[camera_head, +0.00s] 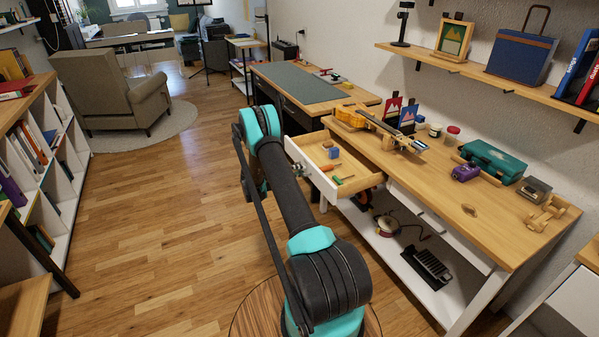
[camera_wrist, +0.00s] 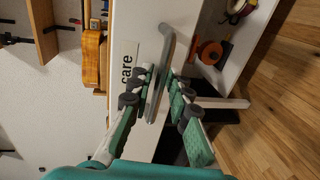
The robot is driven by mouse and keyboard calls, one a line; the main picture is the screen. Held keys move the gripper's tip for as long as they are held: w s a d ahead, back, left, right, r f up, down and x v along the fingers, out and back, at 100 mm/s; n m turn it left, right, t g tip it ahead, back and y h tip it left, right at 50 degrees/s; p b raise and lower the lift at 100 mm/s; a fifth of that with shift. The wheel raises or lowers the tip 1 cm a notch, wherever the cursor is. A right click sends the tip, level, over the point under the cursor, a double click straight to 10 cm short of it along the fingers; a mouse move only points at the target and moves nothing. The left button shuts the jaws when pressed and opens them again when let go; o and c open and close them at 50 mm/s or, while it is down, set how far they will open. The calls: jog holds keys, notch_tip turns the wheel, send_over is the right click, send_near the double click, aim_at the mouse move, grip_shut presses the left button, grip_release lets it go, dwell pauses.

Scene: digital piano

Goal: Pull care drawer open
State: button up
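The care drawer (camera_head: 352,186) stands pulled partly out at the near left end of the wooden workbench. Its white front (camera_wrist: 136,30) carries a "care" label in the wrist view. A grey bar handle (camera_wrist: 168,45) is fixed across that front. In the head view my arm hides most of the gripper and the handle. A blue block (camera_head: 334,153) and a green-and-orange tool (camera_head: 343,180) lie in the drawer.
The workbench top (camera_head: 440,182) holds a teal case (camera_head: 492,161), a purple toy (camera_head: 466,172) and other items. The lower shelf (camera_head: 392,247) carries spools and a black rack. Wooden floor (camera_head: 150,220) is free to the left, between the bench and a bookshelf (camera_head: 50,150).

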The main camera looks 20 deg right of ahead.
jog(key=v, duration=1.2)
jog(key=shift+r, duration=0.15)
